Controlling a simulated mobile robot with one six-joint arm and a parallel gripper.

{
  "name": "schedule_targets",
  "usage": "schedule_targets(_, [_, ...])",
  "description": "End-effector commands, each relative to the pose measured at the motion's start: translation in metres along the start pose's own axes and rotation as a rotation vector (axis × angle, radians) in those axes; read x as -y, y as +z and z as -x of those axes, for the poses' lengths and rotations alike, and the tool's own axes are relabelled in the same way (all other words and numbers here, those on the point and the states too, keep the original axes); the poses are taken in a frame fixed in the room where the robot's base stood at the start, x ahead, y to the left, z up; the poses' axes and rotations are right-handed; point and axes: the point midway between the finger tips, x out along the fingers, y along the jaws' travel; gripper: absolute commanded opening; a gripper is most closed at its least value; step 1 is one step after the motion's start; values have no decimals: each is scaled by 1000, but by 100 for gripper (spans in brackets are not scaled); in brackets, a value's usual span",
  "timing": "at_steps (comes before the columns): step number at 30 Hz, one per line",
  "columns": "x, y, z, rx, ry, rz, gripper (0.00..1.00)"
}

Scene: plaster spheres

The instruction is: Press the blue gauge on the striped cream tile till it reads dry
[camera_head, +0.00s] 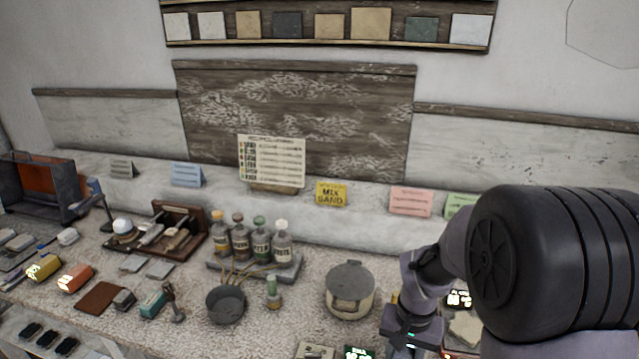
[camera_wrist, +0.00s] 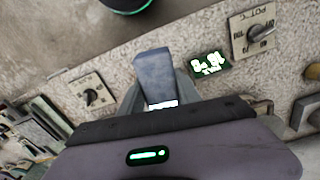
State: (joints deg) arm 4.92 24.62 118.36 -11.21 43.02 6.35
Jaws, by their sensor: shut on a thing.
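My gripper (camera_wrist: 156,100) is shut on a blue-grey block with a small bright white strip at its lower end, which appears to be the blue gauge (camera_wrist: 153,72). It is held above a speckled bench top. In the head view my gripper (camera_head: 408,342) is low at the right of centre, and the gauge is hidden there. I cannot make out a striped cream tile for certain in either view. A pale piece (camera_head: 466,328) lies just right of my gripper, partly cut off by my arm.
In the wrist view, a dial plate marked POT C (camera_wrist: 253,36), a green-lit display (camera_wrist: 209,64) and another dial (camera_wrist: 92,93) are near the gauge. In the head view, a lidded pot (camera_head: 350,302) stands left of my gripper, with bottles (camera_head: 261,243) farther left.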

Motion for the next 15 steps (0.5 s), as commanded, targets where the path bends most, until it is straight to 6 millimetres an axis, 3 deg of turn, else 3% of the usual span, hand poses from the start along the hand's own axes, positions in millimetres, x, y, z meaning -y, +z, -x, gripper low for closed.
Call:
schedule_targets(3, [21,10,-6,-1,0,244,8])
schedule_targets(6, [29,15,-7,-1,0,362,8])
schedule_targets(15, [31,16,-6,-1,0,394,8])
